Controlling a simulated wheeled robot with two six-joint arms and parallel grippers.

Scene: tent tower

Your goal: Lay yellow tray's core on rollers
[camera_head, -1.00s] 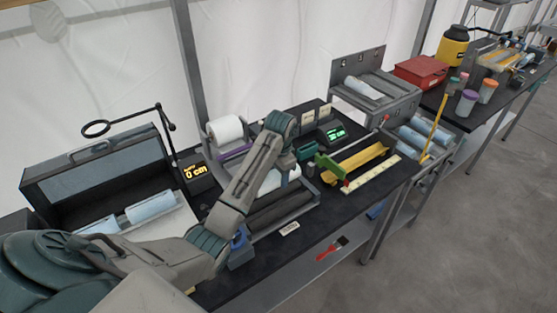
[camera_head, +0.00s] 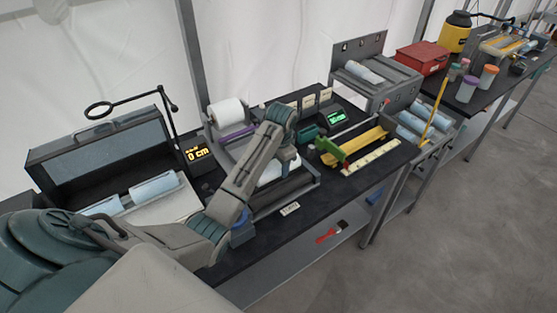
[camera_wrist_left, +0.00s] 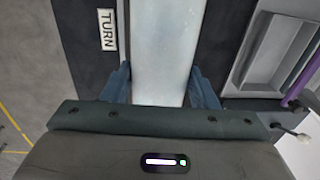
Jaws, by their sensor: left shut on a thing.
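A pale core (camera_wrist_left: 165,45), a smooth light cylinder, lies between the fingers of my left gripper (camera_wrist_left: 160,88) in the left wrist view. The gripper is shut on it. In the head view the core (camera_head: 275,172) shows in part as a whitish cylinder beyond my left forearm, over the rollers (camera_head: 286,190), which are dark and set in a grey frame. I cannot tell whether the core touches the rollers. The yellow tray (camera_head: 362,142) is a long trough to the right of the rollers, with a green piece at its near left end. My right gripper is not in view.
A TURN label (camera_head: 290,209) lies at the front of the roller frame. A white roll (camera_head: 226,113) stands behind it. A pale ruler strip (camera_head: 370,157) lies in front of the yellow tray. An open grey case (camera_head: 105,150) stands at left. The floor at right is clear.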

